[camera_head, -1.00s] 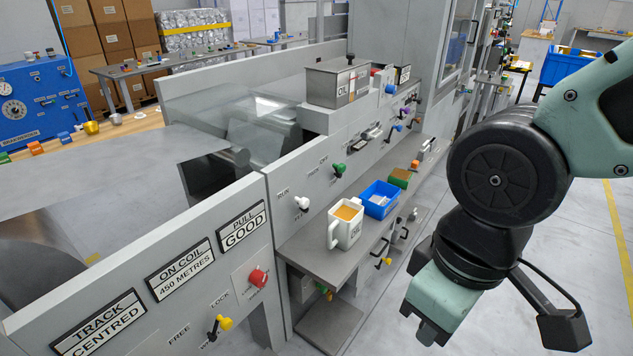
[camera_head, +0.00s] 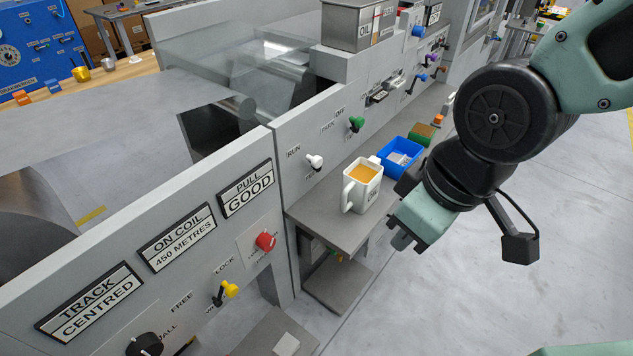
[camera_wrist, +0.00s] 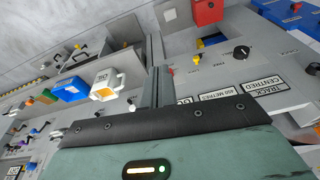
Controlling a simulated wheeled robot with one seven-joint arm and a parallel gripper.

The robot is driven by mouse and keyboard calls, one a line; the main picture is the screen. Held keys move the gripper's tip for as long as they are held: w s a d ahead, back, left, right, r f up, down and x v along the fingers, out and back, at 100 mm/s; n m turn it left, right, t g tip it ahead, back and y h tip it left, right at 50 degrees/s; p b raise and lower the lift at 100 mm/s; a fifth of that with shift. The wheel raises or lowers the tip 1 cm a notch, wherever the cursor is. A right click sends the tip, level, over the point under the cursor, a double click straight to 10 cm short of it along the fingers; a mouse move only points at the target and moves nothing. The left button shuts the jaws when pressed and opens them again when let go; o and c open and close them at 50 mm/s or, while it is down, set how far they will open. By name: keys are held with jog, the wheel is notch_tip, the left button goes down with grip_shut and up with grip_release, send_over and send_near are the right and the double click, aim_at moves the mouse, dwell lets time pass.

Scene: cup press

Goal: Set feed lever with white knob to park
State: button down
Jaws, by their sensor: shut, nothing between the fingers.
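The feed lever with the white knob (camera_head: 315,161) is on the grey machine's front panel, left of the mug in the head view. The word RUN is printed to its upper left, and a lettering lies below it that I cannot read fully. The knob stands out from the panel. My gripper (camera_head: 403,243) is shut and empty, to the right of and lower than the lever in the head view, apart from it. In the wrist view the shut fingers (camera_wrist: 156,86) point toward the machine side. I cannot make out the white knob surely there.
A white mug (camera_head: 362,187) of orange-brown drink stands on the grey shelf, with a blue bin (camera_head: 399,157) beyond it. A green-knobbed lever (camera_head: 356,124) is beyond the white one. A red button (camera_head: 265,241) and yellow-knobbed lever (camera_head: 229,290) are nearer. Open floor lies right.

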aim_at(317, 165)
jog(key=w+a+f+n+t+y+b, duration=0.4)
jog(key=w+f+n+t+y+b, duration=0.1)
jog(key=w+f+n+b, duration=0.4)
jog(key=w+a+f+n+t+y+b, duration=0.4)
jog(key=w+f+n+t+b, duration=0.4)
jog(key=w+f, duration=0.5)
jog(key=f+n+b, duration=0.1)
jog(key=n+b, duration=0.1)
jog(key=shift+w+a+y+b, duration=0.2)
jog(key=shift+w+y+b, duration=0.15)
jog(key=shift+y+b, duration=0.05)
jog(key=shift+w+a, duration=0.1)
jog(key=w+a+r, duration=0.1)
jog(key=w+a, duration=0.2)
jog(key=w, duration=0.7)
jog(key=shift+w+a+r+b, duration=0.3)
jog(key=shift+w+a+b, duration=0.05)
jog(key=shift+b, duration=0.1)
